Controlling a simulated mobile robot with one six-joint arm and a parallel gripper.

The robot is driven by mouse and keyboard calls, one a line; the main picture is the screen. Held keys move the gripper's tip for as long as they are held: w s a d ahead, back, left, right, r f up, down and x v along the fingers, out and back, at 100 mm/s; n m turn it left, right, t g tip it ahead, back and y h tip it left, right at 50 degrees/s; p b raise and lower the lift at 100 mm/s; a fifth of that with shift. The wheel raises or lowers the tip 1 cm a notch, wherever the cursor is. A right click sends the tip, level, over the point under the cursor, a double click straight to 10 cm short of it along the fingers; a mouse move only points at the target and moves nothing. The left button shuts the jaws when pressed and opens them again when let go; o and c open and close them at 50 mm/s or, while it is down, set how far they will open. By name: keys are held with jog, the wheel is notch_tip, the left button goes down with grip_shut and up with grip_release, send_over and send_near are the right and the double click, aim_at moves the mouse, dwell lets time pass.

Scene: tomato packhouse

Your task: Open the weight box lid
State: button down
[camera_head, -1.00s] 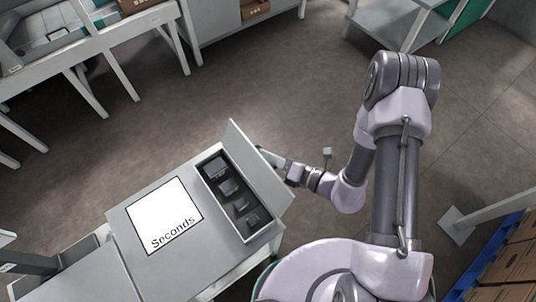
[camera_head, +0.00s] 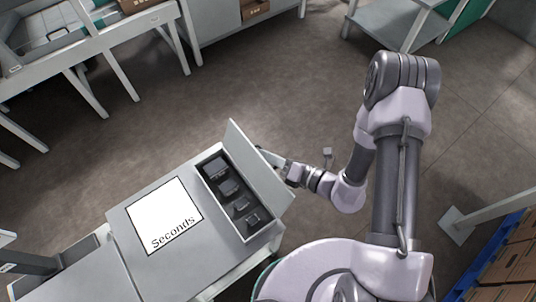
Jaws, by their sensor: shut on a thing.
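The weight box (camera_head: 211,189) sits at the right end of the grey bench, with several dark weights in its compartments. Its lid (camera_head: 252,165) stands raised along the box's right side, leaning outward, so the inside is in plain view. My gripper (camera_head: 272,158) is at the outer side of the lid, near its middle, and is shut on the lid. The fingertips are small and partly hidden by the lid.
A white card reading "Seconds" (camera_head: 160,216) lies on the bench (camera_head: 120,222) left of the box. Brown boxes on a blue pallet (camera_head: 480,258) stand at the lower right. Grey tables line the back. The floor (camera_head: 280,85) beyond the bench is clear.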

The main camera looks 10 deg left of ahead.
jog(key=shift+s+a+r+p, duration=0.65)
jog(key=shift+s+r+p, duration=0.1)
jog(key=shift+p, duration=0.2)
jog(key=shift+w+d+f, duration=0.1)
jog(key=c, duration=1.8)
grip_release()
jog(key=p+v, duration=0.4)
jog(key=v, duration=1.3)
jog(key=shift+d, duration=0.2)
